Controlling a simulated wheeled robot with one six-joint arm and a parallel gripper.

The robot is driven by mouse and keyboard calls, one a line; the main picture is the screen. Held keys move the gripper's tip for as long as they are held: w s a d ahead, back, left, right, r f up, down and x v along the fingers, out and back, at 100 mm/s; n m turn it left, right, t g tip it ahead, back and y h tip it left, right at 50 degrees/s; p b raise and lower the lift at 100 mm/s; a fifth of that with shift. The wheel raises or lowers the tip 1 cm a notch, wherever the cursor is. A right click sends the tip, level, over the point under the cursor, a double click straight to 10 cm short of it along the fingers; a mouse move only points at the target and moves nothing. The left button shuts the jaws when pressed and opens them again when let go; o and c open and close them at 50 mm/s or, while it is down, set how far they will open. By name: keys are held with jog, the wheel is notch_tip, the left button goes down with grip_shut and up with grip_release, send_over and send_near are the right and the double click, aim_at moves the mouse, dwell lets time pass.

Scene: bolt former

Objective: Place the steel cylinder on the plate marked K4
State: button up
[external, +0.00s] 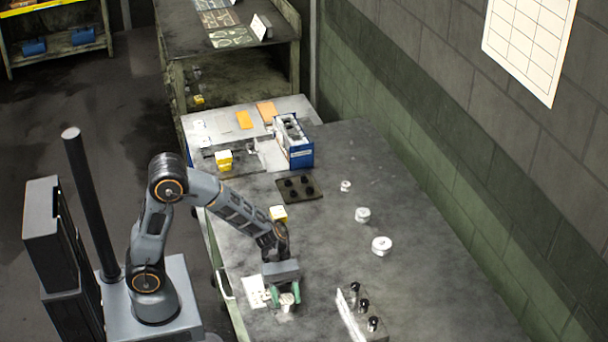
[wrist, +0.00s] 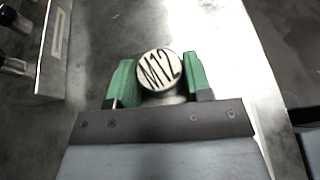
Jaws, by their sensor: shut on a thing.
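My gripper (external: 285,292) is low over the near part of the workbench. In the wrist view its green fingers (wrist: 159,88) are shut on a short round cylinder (wrist: 159,68) with a pale top lettered M12. The cylinder also shows in the external view (external: 287,301), partly hidden by the fingers. I cannot tell whether it touches the bench or whether it is steel. I cannot read K4 anywhere. Several flat marked plates (external: 231,38) lie on the far bench, their markings too small to read.
A block with black-topped pins (external: 372,324) stands right of my gripper. A white sheet (external: 255,291) lies to its left. Three white round pieces (external: 381,246) line the bench's right side. A dark plate with knobs (external: 299,188) and a blue box (external: 301,157) stand farther back.

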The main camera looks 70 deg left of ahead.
jog(key=shift+f, duration=0.15)
jog(key=o, duration=1.1)
